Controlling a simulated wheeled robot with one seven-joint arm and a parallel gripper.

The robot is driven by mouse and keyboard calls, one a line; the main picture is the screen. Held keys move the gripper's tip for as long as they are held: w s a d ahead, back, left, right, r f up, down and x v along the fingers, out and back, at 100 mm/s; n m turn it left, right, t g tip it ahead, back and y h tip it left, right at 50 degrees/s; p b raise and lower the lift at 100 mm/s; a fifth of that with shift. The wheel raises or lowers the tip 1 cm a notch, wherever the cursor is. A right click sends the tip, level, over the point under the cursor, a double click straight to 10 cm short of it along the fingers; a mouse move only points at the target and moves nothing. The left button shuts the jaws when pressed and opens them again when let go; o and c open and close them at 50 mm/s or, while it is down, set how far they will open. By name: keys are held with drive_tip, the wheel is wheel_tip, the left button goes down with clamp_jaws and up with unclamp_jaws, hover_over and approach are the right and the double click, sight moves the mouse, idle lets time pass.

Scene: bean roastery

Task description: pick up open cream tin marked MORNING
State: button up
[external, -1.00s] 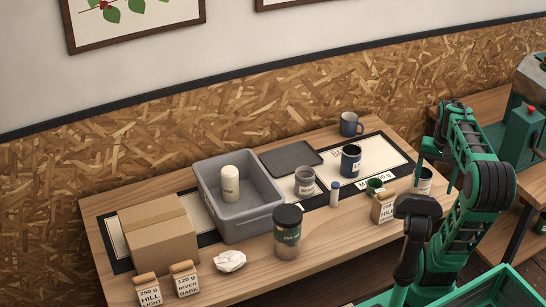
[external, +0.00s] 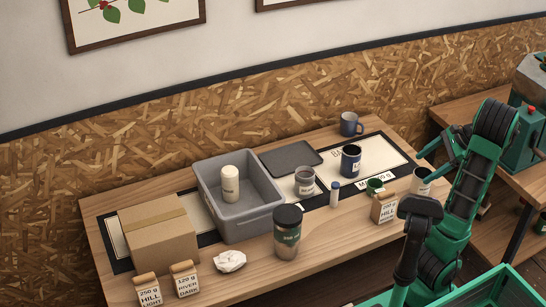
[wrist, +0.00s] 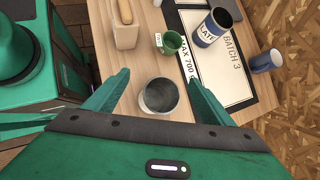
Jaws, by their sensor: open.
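A cream tin (external: 420,187) stands upright at the right end of the table in the external view, its top open and dark inside. Its lettering is too small to read. In the wrist view the tin (wrist: 159,98) is seen from above, its grey inside showing and its label out of sight. My gripper (wrist: 158,78) is open, with one green finger on each side of the tin and gaps between. In the external view a finger of my gripper (external: 430,160) is just above the tin's rim.
Close to the tin are a small green cup (wrist: 170,42) and a paper bag (external: 384,207). A blue tin marked LATE (wrist: 214,28) stands on the BATCH 3 mat (wrist: 238,68). A blue mug (wrist: 267,61) is beyond. A grey bin (external: 240,220) stands further left.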

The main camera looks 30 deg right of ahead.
sight(417, 187)
drive_tip(key=shift+s+d+r+m+t+y, duration=1.4)
drive_tip(key=shift+d+r+m+t, duration=1.25)
drive_tip(key=shift+r, duration=0.6)
drive_tip(key=w+a+f, duration=0.1)
drive_tip(key=f, duration=0.3)
drive_tip(key=w+a+f, duration=0.1)
drive_tip(key=f, duration=0.3)
drive_tip(key=w+a+f, duration=0.1)
drive_tip(key=w+f, duration=0.1)
drive_tip(key=f, duration=0.3)
drive_tip(key=shift+a, duration=0.3)
drive_tip(key=shift+x, duration=2.55)
drive_tip(key=shift+r, duration=0.1)
drive_tip(key=shift+c, duration=0.6)
drive_tip(key=c, duration=1)
